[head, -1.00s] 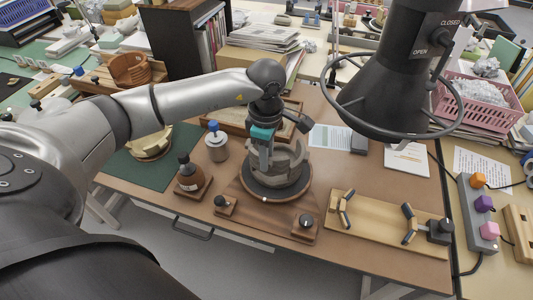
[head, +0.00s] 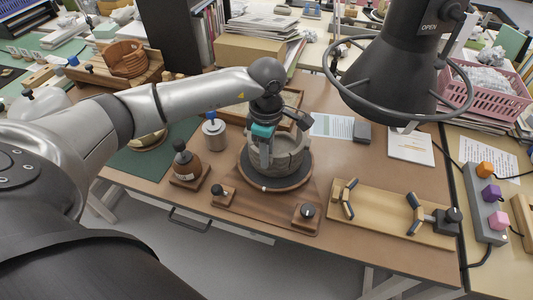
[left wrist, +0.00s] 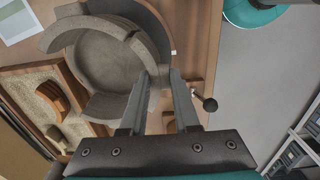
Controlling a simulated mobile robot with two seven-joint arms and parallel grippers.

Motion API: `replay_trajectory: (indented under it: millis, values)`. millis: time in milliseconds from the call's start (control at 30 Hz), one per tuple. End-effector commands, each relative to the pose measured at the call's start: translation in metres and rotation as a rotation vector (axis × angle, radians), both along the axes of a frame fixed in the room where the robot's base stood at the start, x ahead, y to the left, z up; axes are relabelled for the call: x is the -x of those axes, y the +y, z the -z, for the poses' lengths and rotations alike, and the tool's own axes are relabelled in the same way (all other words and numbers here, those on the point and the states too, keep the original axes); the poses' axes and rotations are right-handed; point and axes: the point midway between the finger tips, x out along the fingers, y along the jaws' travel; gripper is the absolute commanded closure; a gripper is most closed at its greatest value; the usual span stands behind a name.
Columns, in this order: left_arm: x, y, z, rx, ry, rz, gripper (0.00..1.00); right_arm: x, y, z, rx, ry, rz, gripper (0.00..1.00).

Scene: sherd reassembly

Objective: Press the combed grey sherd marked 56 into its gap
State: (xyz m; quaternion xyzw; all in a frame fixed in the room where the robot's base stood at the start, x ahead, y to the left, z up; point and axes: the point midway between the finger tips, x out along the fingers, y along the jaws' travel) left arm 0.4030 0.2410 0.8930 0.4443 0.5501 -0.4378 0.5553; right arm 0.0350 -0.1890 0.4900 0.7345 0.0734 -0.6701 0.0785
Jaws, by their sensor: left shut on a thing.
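The grey vessel (head: 289,157) stands on a dark round turntable (head: 283,186) at the middle of the bench. In the left wrist view the vessel (left wrist: 100,62) is seen from above, with an uneven, stepped rim. My left gripper (head: 266,163) points down at the vessel's near left wall. In the left wrist view its fingers (left wrist: 160,78) are shut on a thin grey sherd (left wrist: 160,76) at the wall's edge. The sherd is mostly hidden by the fingers. I cannot read the mark 56 or tell whether it is seated. My right gripper is not in view.
A dark hood with a ring (head: 400,75) hangs over the right of the bench. A wooden cradle board (head: 385,212) lies to the right. A sand tray (left wrist: 42,100) sits close by the vessel.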

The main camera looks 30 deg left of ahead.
Motion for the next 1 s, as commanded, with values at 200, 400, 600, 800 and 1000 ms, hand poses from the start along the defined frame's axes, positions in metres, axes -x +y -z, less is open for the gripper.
replay_trajectory:
  millis: [200,400,600,800,1000]
  values:
    - [-0.0003,-0.0002,-0.0007,0.0,-0.001,0.0,1.0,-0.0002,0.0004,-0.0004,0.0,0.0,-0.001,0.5]
    - [-0.0018,0.0,0.0005,0.0,-0.001,0.0,1.0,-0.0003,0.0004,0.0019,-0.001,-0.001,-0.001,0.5]
    - [-0.0057,0.0004,0.002,0.0,-0.001,0.0,1.0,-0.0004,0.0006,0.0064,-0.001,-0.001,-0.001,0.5]
    - [-0.0063,0.0006,0.0016,0.0,-0.001,0.0,1.0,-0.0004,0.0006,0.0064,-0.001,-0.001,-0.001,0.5]
    - [-0.0063,0.0005,0.0022,0.0,-0.001,0.0,1.0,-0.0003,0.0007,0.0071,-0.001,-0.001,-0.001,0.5]
